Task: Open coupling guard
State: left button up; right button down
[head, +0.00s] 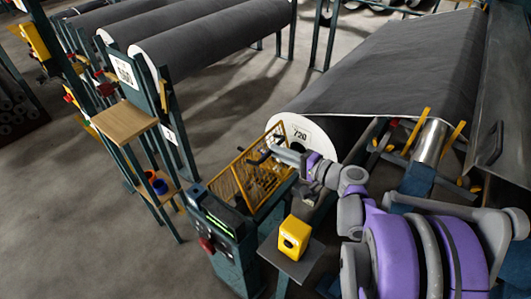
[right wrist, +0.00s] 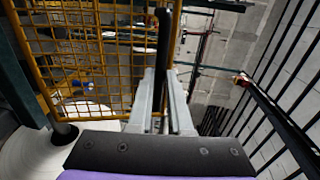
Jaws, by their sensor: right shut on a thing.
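The coupling guard (head: 239,184) is a yellow wire-mesh panel in a yellow frame, in front of the end of the grey roll marked 720. In the right wrist view its mesh (right wrist: 95,60) fills the upper left. A dark bar handle (right wrist: 163,35) stands along the guard's right edge there. My right gripper (head: 270,151) reaches the guard's upper part from the right. In the right wrist view its two fingers (right wrist: 163,82) are shut on the handle. How far the guard stands open I cannot tell. My left gripper is out of view.
A teal control box (head: 222,238) stands below the guard. A yellow block (head: 294,236) sits on a grey plate beside it. A wooden shelf (head: 124,121) is on the left. The large grey roll (head: 400,65) lies behind. Open floor (head: 215,110) lies between the rolls.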

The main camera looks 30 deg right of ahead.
jog(key=s+d+f+t+y+b, duration=0.1)
jog(key=s+d+f+t+b, duration=0.1)
jog(key=s+b, duration=0.2)
jog(key=shift+s+d+t, duration=0.15)
jog(key=shift+s+t, duration=0.25)
jog(key=shift+s, duration=1.1)
jog(key=c, duration=0.8)
grip_release()
jog(key=shift+w, duration=0.15)
jog(key=shift+c, duration=0.2)
jog(key=shift+r, duration=0.2)
